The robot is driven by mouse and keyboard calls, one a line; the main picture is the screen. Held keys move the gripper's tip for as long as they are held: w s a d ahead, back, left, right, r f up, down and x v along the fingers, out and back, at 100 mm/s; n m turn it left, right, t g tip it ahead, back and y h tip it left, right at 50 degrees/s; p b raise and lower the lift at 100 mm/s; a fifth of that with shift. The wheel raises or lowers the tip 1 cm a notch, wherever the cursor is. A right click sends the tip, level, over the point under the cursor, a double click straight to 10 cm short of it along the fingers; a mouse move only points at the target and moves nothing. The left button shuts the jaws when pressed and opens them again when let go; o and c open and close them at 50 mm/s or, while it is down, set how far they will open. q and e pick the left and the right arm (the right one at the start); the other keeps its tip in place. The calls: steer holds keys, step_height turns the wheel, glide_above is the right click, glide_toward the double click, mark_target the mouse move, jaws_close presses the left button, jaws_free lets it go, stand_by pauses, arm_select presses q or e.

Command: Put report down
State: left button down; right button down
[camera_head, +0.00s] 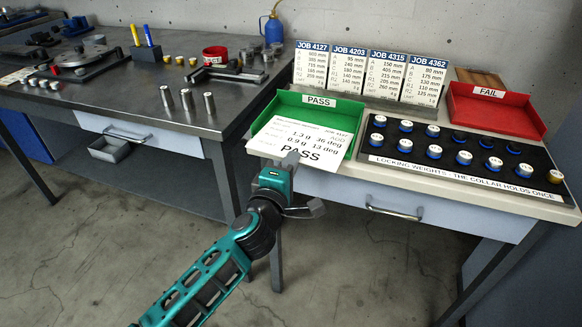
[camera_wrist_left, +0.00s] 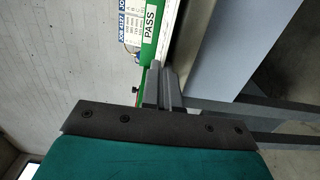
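The report (camera_head: 292,140) is a white printed sheet marked PASS. In the head view it is tilted over the front of the green PASS tray (camera_head: 349,111), its near edge reaching past the table's front edge. My left gripper (camera_head: 287,160) is at this near edge, with its fingers close together on the sheet. In the left wrist view the fingers (camera_wrist_left: 161,80) point at the green tray (camera_wrist_left: 166,35), and the sheet is nearly edge-on and hard to make out. I cannot tell whether the sheet touches the tray floor. My right gripper is not in view.
A red FAIL tray (camera_head: 497,110) stands to the right. A black board of locking weights (camera_head: 461,153) lies in front of it. Job cards (camera_head: 366,74) stand behind the trays. A dark workbench (camera_head: 130,85) with tools is at the left.

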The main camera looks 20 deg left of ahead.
arm_select(q)
steer(key=shift+f, duration=0.15)
steer(key=c, duration=1.4)
jaws_free()
